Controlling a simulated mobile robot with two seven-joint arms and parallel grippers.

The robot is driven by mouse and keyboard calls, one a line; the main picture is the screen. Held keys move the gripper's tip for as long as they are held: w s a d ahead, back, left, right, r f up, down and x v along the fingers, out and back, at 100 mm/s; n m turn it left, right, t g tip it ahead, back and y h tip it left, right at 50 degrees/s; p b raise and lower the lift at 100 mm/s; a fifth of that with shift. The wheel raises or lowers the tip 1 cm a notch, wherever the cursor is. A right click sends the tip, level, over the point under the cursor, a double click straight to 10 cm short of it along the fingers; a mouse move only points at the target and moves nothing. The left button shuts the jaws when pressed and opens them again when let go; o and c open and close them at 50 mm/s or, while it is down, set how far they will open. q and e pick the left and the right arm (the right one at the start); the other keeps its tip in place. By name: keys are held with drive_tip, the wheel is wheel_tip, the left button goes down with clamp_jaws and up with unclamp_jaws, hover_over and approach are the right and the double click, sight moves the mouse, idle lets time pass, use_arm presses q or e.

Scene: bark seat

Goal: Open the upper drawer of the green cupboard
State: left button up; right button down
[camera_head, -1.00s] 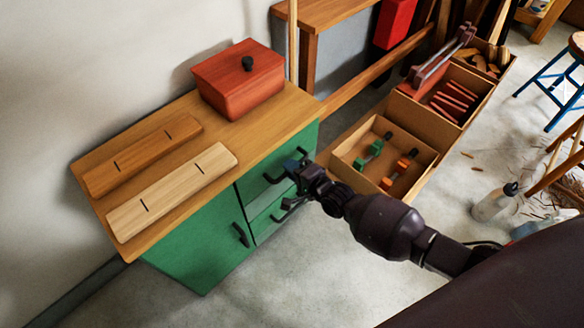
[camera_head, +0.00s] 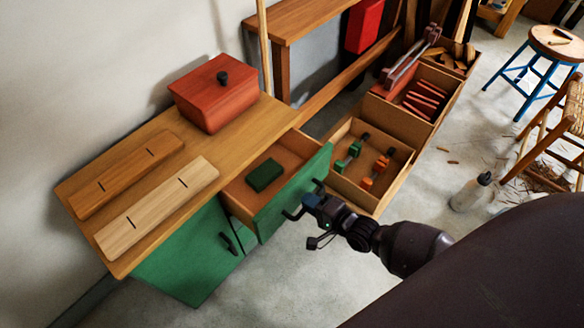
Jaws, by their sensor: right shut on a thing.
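The green cupboard (camera_head: 190,260) with a wooden top stands against the wall at the left. Its upper drawer (camera_head: 293,193) is pulled well out, and its wooden inside shows. A small dark green block (camera_head: 264,175) lies in the drawer. The drawer's dark handle (camera_head: 293,214) is on its green front. My right gripper (camera_head: 308,203) is shut on this handle, with the arm coming in from the right. The fingertips are small and partly merge with the dark handle. My left gripper is not in view.
A red lidded box (camera_head: 215,97) and two wooden boards (camera_head: 158,207) lie on the cupboard top. Open wooden crates (camera_head: 345,190) with clamps stand right behind the drawer. A bottle (camera_head: 470,192) and stools (camera_head: 556,45) are at the right. Floor in front is clear.

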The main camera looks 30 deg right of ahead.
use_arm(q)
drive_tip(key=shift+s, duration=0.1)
use_arm(e)
drive_tip(key=f+v, duration=0.1)
drive_tip(key=v, duration=0.7)
drive_tip(key=shift+s+d+f, duration=0.15)
drive_tip(key=shift+s+f, duration=0.15)
drive_tip(key=shift+s, duration=0.1)
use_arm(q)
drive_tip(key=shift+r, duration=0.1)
use_arm(e)
drive_tip(key=c, duration=1.1)
unclamp_jaws()
drive_tip(key=shift+c, duration=0.2)
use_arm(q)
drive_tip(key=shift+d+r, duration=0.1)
use_arm(e)
drive_tip(key=shift+s, duration=0.15)
